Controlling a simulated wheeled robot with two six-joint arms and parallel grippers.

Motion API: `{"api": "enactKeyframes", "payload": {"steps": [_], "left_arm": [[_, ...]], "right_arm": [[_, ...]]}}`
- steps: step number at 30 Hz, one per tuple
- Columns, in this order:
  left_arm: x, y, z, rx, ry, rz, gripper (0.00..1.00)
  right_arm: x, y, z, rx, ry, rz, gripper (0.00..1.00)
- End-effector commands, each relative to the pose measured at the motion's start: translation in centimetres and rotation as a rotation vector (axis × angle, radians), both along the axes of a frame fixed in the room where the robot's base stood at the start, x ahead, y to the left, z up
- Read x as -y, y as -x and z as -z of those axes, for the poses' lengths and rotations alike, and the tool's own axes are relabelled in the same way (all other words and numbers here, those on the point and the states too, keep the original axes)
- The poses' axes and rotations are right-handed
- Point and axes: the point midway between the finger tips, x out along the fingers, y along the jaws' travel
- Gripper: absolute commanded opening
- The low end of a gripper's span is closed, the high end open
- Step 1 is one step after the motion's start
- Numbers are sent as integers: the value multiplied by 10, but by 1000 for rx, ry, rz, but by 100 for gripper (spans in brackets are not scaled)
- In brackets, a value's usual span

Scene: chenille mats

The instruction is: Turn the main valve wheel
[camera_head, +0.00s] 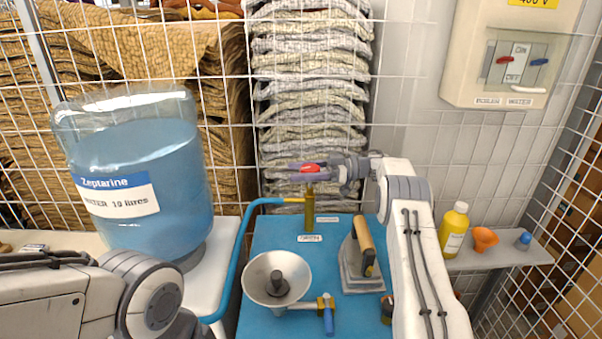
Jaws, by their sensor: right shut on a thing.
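The main valve wheel (309,168) is a small red wheel on top of an upright brass stem (309,203) at the back of a blue surface. My right gripper (308,168) reaches in from the right and is shut on the valve wheel, its purple-grey fingers on either side. The fingers hide part of the wheel. My left arm shows at the lower left, but its gripper is outside the picture.
A blue hose (238,250) runs to the brass stem. A steel funnel (262,268), a blue-handled tap (328,320) and an iron (352,262) stand in front. A large water bottle (150,220) stands left; a yellow bottle (453,230) stands right. Wire mesh is behind.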

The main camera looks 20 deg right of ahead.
Motion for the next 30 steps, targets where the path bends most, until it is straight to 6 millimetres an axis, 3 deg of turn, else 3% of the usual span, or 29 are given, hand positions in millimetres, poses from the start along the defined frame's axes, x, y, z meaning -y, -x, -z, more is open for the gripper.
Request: {"api": "enactKeyframes", "payload": {"steps": [17,18,20,30], "left_arm": [[0,0,1,0,0,0,0],[0,0,1,0,0,0,0],[0,0,1,0,0,0,0],[0,0,2,0,0,0,0]], "right_arm": [[-3,1,-2,3,-4,-28,11],[-3,2,-2,3,-4,-29,78],[-3,1,-2,3,-4,-28,96],[0,1,-2,2,-2,-21,96]]}}
